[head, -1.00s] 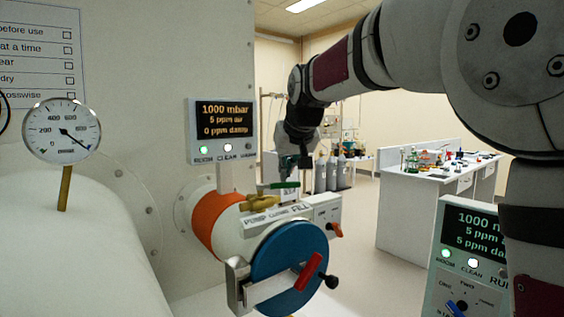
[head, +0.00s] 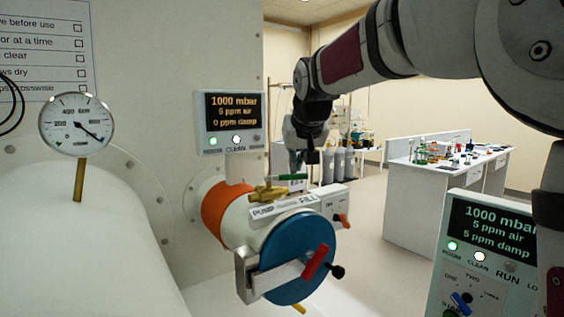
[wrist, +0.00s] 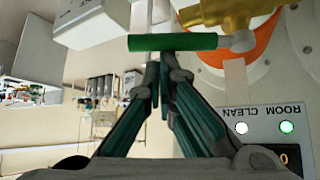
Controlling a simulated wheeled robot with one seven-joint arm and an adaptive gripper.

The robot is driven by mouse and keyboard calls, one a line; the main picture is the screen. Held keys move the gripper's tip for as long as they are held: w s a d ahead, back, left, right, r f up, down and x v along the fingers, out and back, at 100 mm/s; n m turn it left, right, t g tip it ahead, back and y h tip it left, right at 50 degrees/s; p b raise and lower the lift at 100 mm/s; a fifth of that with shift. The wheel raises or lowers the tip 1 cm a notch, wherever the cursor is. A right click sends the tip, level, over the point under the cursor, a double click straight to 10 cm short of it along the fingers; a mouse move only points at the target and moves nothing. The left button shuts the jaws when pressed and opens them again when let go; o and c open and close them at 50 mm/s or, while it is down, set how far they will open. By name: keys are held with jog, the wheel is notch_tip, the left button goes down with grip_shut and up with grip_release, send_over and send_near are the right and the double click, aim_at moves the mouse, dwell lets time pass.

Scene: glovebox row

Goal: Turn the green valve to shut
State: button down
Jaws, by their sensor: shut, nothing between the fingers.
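The green valve handle (head: 292,177) is a short green bar on a brass valve body (head: 267,193), on top of the small white chamber behind a label plate (head: 284,207) reading PUMP and FILL. In the head view the handle points right from the brass body. In the wrist view the green handle (wrist: 172,42) lies across the picture just beyond my fingertips, with the brass body (wrist: 225,12) at upper right. My gripper (wrist: 163,65) is shut and empty, its tips at or very near the handle's side; I cannot tell whether they touch.
The chamber's blue round door (head: 298,260) with a red handle (head: 316,262) faces me. A display (head: 233,120) reads 1000 mbar above it. A gauge (head: 76,124) stands at left. A second panel (head: 485,255) is at lower right. A white bench (head: 425,205) stands behind.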

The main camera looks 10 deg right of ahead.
jog(key=shift+s+m+h+p, duration=0.3)
jog(key=shift+m+p, duration=0.05)
jog(key=shift+m, duration=0.05)
jog(key=shift+s+a+m+h+p, duration=0.1)
jog(key=shift+s+m+h+p, duration=0.4)
jog(key=shift+m, duration=0.2)
jog(key=s+m+g+h, duration=0.1)
jog(key=m, duration=0.2)
jog(key=s+a+m+g+h+p, duration=0.1)
jog(key=s+m+h, duration=0.1)
jog(key=m, duration=0.1)
jog(key=s+a+m+g+h, duration=0.1)
jog(key=m+g+h, duration=0.1)
jog(key=m, duration=0.1)
jog(key=shift+s, duration=0.2)
jog(key=shift+s+a+p, duration=0.25)
jog(key=shift+p, duration=0.1)
